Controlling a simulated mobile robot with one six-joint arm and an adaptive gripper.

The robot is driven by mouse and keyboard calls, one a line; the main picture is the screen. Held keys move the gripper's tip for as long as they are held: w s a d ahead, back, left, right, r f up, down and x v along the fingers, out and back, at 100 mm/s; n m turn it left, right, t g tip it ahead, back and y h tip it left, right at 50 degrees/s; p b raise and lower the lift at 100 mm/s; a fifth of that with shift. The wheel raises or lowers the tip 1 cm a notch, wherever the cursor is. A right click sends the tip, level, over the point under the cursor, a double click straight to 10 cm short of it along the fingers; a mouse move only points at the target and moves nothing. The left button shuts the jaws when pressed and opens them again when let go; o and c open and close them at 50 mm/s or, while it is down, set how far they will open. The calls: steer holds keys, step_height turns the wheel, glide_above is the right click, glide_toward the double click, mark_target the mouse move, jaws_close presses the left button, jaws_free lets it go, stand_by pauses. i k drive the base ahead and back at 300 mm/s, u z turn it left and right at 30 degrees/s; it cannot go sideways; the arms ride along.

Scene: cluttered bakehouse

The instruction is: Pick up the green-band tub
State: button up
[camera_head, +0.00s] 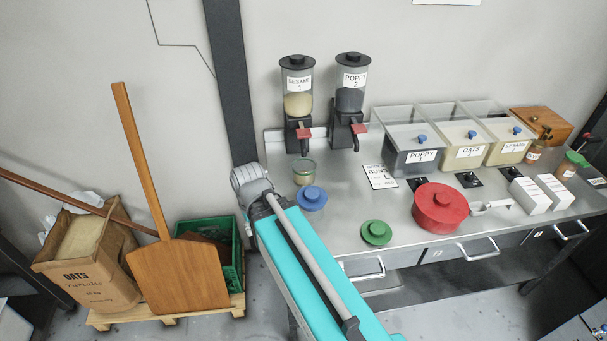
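A small clear tub with a green band around its top (303,174) stands upright on the steel worktop, below the sesame dispenser. It holds something pale. My teal arm crosses the lower middle of the view, and its grey joint is to the left of the tub, apart from it in the picture. My gripper does not show, so I cannot see whether it is open or shut.
A blue lid (312,198) lies just in front of the tub. A green lid (376,233) and a red pot (438,207) are further right. Sesame (297,88) and poppy (350,85) dispensers stand behind. A wooden peel (178,275) leans at left.

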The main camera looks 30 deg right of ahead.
mark_target(304, 169)
steer(key=z, duration=0.05)
steer(key=k, duration=1.4)
steer(key=z, duration=1.15)
steer(key=i, duration=1)
steer(key=u, duration=0.05)
